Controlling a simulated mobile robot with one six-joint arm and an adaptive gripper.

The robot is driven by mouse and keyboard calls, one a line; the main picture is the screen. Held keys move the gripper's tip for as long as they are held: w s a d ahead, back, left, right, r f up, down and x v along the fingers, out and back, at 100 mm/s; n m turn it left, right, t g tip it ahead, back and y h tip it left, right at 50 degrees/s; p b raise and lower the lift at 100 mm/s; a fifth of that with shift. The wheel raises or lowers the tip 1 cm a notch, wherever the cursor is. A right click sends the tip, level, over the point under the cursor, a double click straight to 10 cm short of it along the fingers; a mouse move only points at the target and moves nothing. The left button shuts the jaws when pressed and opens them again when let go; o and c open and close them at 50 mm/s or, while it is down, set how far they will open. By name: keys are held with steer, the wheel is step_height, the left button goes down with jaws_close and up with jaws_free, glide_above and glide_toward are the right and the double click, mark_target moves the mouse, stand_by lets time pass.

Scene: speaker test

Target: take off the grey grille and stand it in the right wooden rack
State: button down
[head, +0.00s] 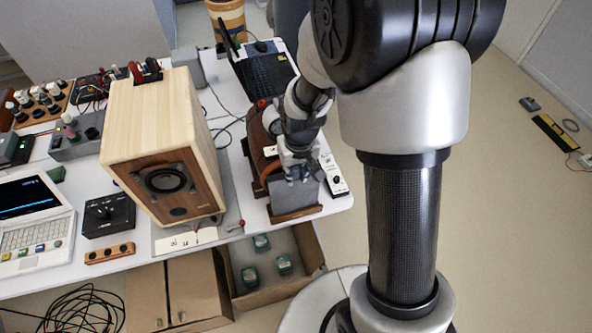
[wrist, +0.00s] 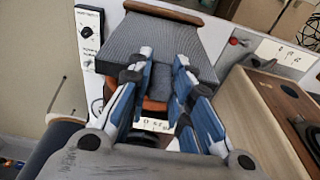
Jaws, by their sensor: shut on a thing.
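The grey grille (head: 292,198) is a flat panel held by my gripper (head: 297,172) at the right side of the table, leaning at the right wooden rack (head: 296,215). In the wrist view, the grille (wrist: 150,45) lies beyond the fingers of my gripper (wrist: 164,62), which are shut on it. The rack's brown rail (wrist: 163,11) runs along the grille's far edge. Whether the grille rests fully in the rack I cannot tell. The wooden speaker (head: 150,120) stands left of it with its front bare and its round driver showing.
A dark brown wooden piece (head: 256,150) stands just behind the grille. A white control strip (head: 333,174) lies to its right. A cardboard box (head: 313,248) with green-topped items is below the table edge.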

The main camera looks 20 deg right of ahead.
steer(key=shift+f+b, duration=0.6)
steer(key=shift+f, duration=0.2)
stand_by(0.7)
steer(key=c, duration=1.4)
jaws_free()
steer(key=shift+o, duration=0.2)
steer(key=shift+r, duration=0.1)
step_height(320, 180, up, 12)
steer(key=s, duration=0.2)
steer(key=s+r+t, duration=0.1)
steer(key=s+r, duration=0.4)
steer(key=s, duration=0.4)
steer(key=s+r+t, duration=0.1)
steer(key=s+r, duration=0.4)
steer(key=s, duration=0.3)
steer(key=shift+s+r+t, duration=0.3)
steer(key=shift+s+t, duration=0.1)
